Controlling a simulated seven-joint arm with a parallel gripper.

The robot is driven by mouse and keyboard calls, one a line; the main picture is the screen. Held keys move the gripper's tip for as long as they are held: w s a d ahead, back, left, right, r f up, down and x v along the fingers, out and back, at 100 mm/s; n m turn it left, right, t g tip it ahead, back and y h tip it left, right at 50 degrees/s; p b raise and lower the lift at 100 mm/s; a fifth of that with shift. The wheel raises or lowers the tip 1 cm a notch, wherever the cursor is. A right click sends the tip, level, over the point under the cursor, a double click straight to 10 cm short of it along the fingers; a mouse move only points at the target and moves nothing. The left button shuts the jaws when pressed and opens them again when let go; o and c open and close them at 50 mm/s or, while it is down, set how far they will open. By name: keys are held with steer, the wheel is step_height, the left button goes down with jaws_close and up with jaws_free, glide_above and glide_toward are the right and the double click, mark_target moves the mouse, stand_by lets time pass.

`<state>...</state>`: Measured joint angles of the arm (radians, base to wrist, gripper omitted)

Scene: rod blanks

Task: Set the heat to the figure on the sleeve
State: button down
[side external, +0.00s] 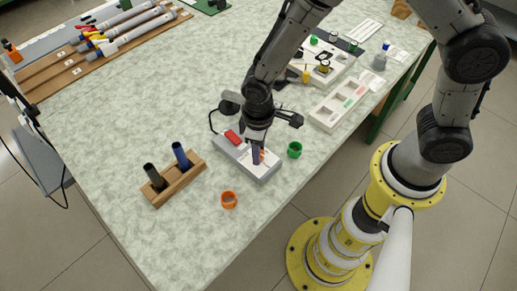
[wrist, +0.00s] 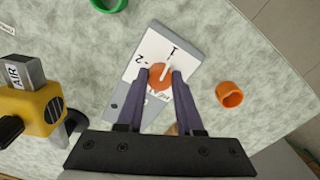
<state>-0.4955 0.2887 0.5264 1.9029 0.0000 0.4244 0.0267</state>
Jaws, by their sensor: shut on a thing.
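A grey control box (side external: 262,172) with a white dial face (wrist: 143,48) stands on the table. Its orange knob (wrist: 158,83) has a white pointer, which points up and right toward the mark 1; a 2 is to its left. Lower markings are partly hidden by my fingers. My gripper (side external: 257,158) points down over the box, and its purple fingers are shut on the knob's two sides. An orange ring (side external: 229,200) and a green ring (side external: 294,149) lie on the table on either side of the box. No figure is readable on either; I cannot tell which thing is the sleeve.
A wooden block (side external: 174,181) left of the box holds a dark rod (side external: 154,177) and a blue rod (side external: 181,155). A red part (side external: 233,137) sits on the box's far end. A white compartment tray (side external: 340,104) stands to the right.

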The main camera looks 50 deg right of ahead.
steer(key=shift+r+m, duration=0.1)
steer(key=shift+m, duration=0.6)
steer(key=c, duration=0.5)
jaws_free()
steer(key=shift+c, duration=0.2)
step_height(320, 180, up, 14)
